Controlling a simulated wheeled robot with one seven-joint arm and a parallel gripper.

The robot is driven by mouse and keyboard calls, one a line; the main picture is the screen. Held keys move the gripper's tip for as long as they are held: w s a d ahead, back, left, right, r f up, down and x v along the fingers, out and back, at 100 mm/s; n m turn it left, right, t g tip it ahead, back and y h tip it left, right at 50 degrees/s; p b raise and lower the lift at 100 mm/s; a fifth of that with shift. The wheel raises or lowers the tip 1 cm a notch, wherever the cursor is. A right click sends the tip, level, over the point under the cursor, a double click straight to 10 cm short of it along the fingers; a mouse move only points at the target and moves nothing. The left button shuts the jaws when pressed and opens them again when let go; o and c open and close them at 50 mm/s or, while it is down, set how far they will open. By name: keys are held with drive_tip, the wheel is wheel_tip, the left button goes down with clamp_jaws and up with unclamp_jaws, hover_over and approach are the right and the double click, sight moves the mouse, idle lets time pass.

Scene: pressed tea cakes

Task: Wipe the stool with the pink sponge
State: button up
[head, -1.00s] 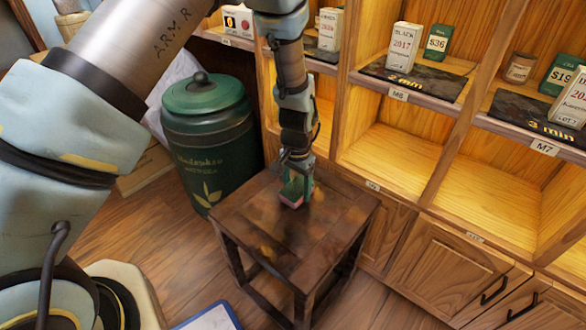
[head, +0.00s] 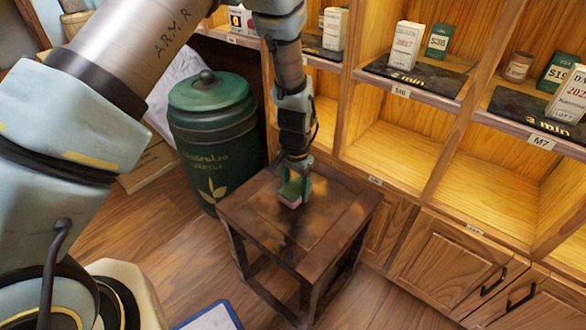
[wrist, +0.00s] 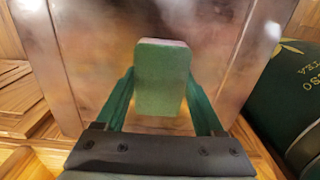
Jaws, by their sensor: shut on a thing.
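The stool (head: 262,217) is dark brown wood with a square top, blotched with darker and lighter patches. Its top fills much of the wrist view (wrist: 85,60). My gripper (head: 294,186) points down over the back half of the stool top. It is shut on the sponge (head: 290,204), whose pink lower face sits at the stool top and seems to touch it. In the wrist view the sponge (wrist: 162,80) shows mostly its green side, with a thin pink edge at the far end, between my two green fingers. The stool top under the sponge is hidden.
A green lidded tea canister (head: 213,128) stands close to the left of the stool. Wooden shelves (head: 385,140) with boxes, jars and mats rise behind and to the right, with cabinet doors (head: 440,255) below. A blue-edged board (head: 212,318) lies on the floor in front.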

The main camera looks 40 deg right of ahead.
drive_tip(key=shift+d+r+p, duration=0.1)
drive_tip(key=shift+r+p, duration=2.15)
drive_tip(key=shift+r, duration=1.5)
